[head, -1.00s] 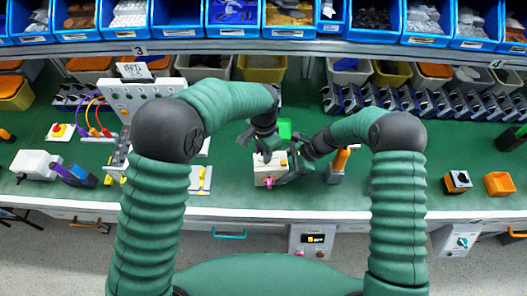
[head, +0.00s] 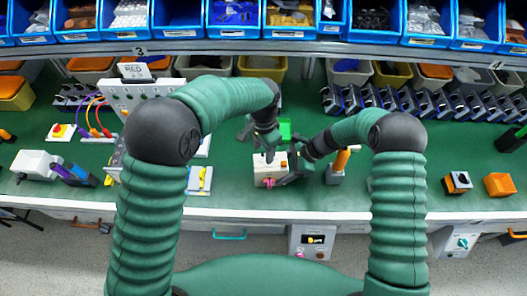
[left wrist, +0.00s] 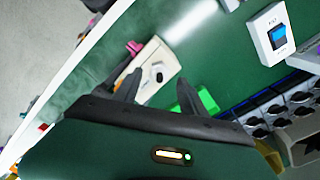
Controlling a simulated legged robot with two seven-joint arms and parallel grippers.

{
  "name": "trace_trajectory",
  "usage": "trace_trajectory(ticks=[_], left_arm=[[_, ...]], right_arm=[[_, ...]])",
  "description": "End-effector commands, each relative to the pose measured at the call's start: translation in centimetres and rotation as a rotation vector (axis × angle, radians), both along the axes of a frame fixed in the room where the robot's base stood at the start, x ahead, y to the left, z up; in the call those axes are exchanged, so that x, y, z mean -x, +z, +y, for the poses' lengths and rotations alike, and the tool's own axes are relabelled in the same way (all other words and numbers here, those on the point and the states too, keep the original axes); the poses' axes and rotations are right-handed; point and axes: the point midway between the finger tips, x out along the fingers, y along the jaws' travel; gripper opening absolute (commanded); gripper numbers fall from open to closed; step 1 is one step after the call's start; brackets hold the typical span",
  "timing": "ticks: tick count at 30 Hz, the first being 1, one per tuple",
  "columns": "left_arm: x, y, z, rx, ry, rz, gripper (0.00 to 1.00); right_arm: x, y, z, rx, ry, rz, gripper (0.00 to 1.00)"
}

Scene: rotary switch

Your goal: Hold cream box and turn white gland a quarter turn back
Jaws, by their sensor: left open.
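The cream box (head: 262,180) stands near the front edge of the green bench. It also shows in the left wrist view (left wrist: 162,58), tilted in the picture, with a small dark round part and a pink part (left wrist: 134,47) at one end. The white gland cannot be made out clearly against the pale box. My left gripper (head: 265,152) is above the box, open, with its fingers apart; in the left wrist view its fingertips (left wrist: 160,78) lie either side of the dark part. My right gripper (head: 291,168) is at the box's right side; its fingers are too small to read.
A green block (head: 285,130) lies just behind the box. An orange-handled tool (head: 341,161) stands to the right. A black-and-orange switch (head: 457,182) and an orange box (head: 499,185) are further right. Blue bins line the back.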

Motion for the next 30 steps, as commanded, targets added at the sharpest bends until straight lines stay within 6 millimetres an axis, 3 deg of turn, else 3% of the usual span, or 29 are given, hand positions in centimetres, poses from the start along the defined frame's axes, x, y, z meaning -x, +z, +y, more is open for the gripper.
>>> trace_trajectory(ticks=[6,12,25,26,30], left_arm=[[-0.2,5.8,-0.1,0.001,0.0,-0.006,0.49],[-0.2,9.3,-0.1,0.001,0.0,-0.002,0.49],[-0.1,10.0,-0.1,0.0,0.0,0.0,0.49],[-0.1,10.0,-0.1,0.0,0.0,0.0,0.49],[-0.1,9.9,-0.1,0.0,0.0,0.0,0.49]], right_arm=[[0.0,0.0,0.0,0.0,-0.001,-0.001,0.21],[-0.1,0.0,0.0,0.0,-0.001,-0.001,0.21],[-0.1,0.0,0.0,0.0,-0.001,-0.001,0.21],[-0.1,0.0,0.0,0.0,-0.001,-0.001,0.67],[-0.1,0.0,0.0,0.0,-0.001,-0.001,0.86]])
